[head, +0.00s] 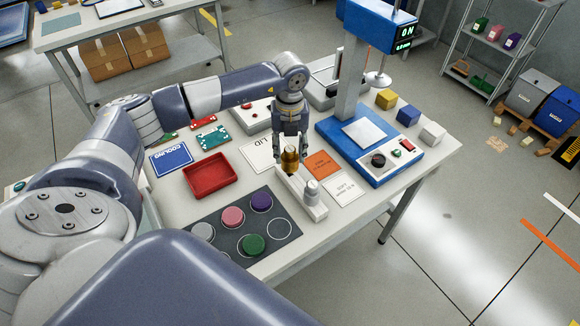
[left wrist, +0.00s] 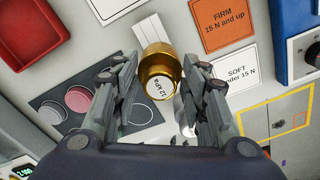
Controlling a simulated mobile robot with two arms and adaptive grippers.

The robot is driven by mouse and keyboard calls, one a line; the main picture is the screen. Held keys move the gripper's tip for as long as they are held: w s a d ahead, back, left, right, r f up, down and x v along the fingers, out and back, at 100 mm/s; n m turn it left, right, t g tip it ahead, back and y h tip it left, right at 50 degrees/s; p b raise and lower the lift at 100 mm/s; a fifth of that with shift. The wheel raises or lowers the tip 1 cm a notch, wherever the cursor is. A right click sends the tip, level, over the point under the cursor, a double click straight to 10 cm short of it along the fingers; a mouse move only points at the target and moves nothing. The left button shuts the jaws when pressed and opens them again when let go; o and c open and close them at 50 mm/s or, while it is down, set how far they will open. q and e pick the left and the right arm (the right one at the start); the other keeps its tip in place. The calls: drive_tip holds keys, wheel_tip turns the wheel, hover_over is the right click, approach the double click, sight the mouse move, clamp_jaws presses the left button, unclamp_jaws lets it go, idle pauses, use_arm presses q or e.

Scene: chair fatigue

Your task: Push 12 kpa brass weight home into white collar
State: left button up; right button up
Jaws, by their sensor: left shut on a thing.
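The brass weight (head: 290,160) is a gold cylinder at the far end of a white bar-shaped fixture (head: 298,186) on the table. In the left wrist view, the weight (left wrist: 160,72) shows its pale end face with "12 kPa" on it. My left gripper (head: 291,148) points down from above and is shut on the weight, with a finger on each side of it. The weight hides what lies under it, so I cannot make out the white collar or how deep the weight sits. My right gripper is not in view.
A mat (head: 195,216) with coloured discs and a red tray (head: 210,177) lie left of the fixture. An orange FIRM card (head: 322,165) and a white SOFT card (head: 345,189) lie right. A blue press (head: 350,120) stands behind them.

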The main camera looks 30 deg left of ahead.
use_arm(q)
drive_tip(key=shift+r, duration=0.25)
drive_tip(key=shift+r, duration=0.25)
drive_tip(key=shift+r+p, duration=1.3)
drive_tip(key=shift+r, duration=0.4)
